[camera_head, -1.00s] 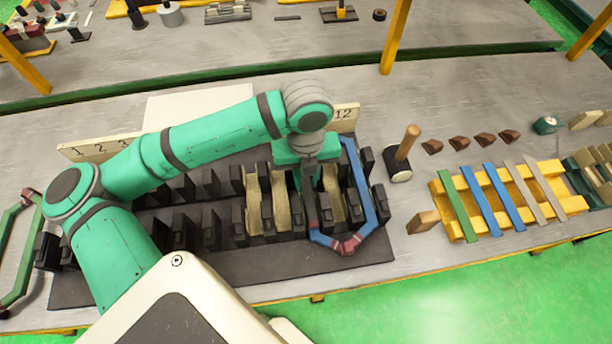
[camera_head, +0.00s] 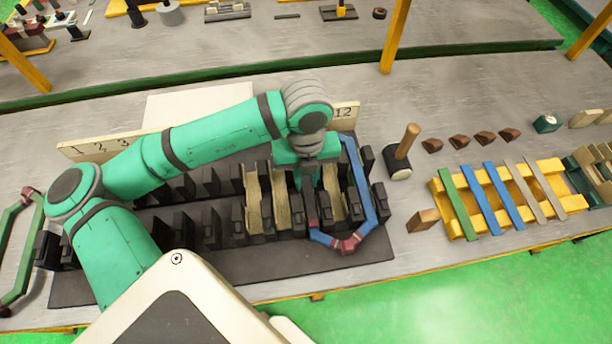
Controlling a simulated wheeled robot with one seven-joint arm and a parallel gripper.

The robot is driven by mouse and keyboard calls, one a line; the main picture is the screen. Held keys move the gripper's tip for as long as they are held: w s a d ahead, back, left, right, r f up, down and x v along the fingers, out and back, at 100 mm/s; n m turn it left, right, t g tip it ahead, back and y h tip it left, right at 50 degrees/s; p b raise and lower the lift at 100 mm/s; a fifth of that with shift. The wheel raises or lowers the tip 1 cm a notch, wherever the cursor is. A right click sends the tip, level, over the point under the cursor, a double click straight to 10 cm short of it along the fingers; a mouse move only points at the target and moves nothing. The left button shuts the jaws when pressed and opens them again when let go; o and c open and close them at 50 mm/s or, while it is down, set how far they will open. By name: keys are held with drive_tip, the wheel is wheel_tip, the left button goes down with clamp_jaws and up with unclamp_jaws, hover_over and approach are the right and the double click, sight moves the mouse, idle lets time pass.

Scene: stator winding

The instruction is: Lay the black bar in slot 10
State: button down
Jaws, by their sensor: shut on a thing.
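My gripper (camera_head: 307,178) is above the right part of the dark slotted stator block (camera_head: 200,275), pointing down among its teeth. It is shut on the black bar, which is mostly hidden by the gripper and hard to tell from the dark teeth. Tan liners show in slots to the left (camera_head: 253,205) and to the right (camera_head: 335,200) of the gripper. The number strip (camera_head: 85,152) behind the block reads 1, 2, 3 at left and 12 at right. My arm hides the middle numbers, so slot 10's label is not visible.
A blue coil (camera_head: 368,185) with dark red ends loops around the block's right-end teeth, close to my gripper. A mallet (camera_head: 404,150) stands just right of the block. A yellow rack (camera_head: 457,222) with coloured strips lies farther right. A green coil (camera_head: 30,245) is at far left.

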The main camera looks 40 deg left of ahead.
drive_tip(key=shift+f, duration=0.3)
idle(0.4)
drive_tip(key=c, duration=1.5)
unclamp_jaws()
drive_tip(key=shift+r, duration=0.9)
drive_tip(key=shift+r, duration=3.65)
wheel_tip(320, 180, up, 11)
hover_over(306, 182)
drive_tip(key=shift+f, duration=0.1)
